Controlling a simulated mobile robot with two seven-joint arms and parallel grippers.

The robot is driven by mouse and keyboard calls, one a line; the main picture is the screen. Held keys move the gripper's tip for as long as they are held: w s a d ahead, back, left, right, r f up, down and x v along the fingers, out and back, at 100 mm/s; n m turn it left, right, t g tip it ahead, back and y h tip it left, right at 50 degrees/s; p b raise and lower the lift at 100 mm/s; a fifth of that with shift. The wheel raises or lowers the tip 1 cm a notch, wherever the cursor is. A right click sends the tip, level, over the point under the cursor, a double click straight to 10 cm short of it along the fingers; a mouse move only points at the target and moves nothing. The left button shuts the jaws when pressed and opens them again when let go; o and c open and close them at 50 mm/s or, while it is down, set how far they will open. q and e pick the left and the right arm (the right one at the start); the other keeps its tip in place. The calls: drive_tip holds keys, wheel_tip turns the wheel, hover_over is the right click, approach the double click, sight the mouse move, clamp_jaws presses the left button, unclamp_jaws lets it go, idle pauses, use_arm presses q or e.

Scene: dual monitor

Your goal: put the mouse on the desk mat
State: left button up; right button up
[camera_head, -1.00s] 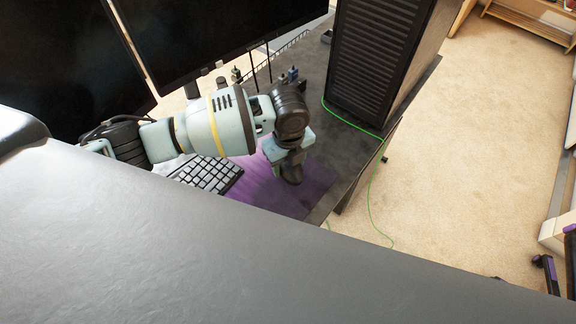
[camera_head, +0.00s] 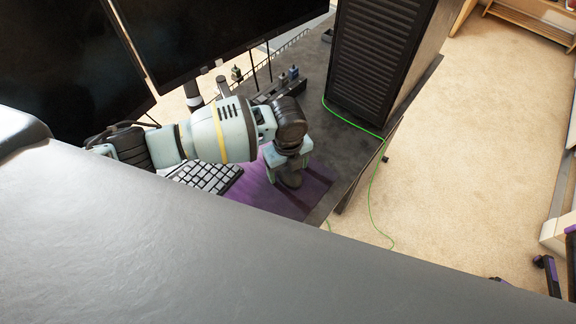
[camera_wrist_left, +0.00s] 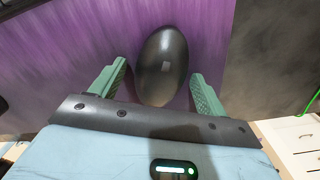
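The mouse (camera_wrist_left: 163,65) is a dark, glossy oval resting on the purple desk mat (camera_wrist_left: 70,50) in the left wrist view. My left gripper (camera_wrist_left: 160,72) is open, with one green finger on each side of the mouse and a visible gap to each. In the head view my left gripper (camera_head: 288,172) is low over the mat, partly hiding the mouse. My right gripper is not in view.
A keyboard (camera_head: 208,176) lies left of the mouse. A black computer tower (camera_head: 378,60) stands at the back right, with a green cable (camera_head: 350,124) beside it. Two dark monitors (camera_head: 215,30) stand behind my arm. The desk's right edge is close to the mat.

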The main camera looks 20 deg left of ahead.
use_arm(q)
drive_tip(key=shift+r, duration=0.5)
wheel_tip(320, 180, up, 11)
drive_tip(key=p, duration=0.1)
drive_tip(key=shift+r, duration=0.2)
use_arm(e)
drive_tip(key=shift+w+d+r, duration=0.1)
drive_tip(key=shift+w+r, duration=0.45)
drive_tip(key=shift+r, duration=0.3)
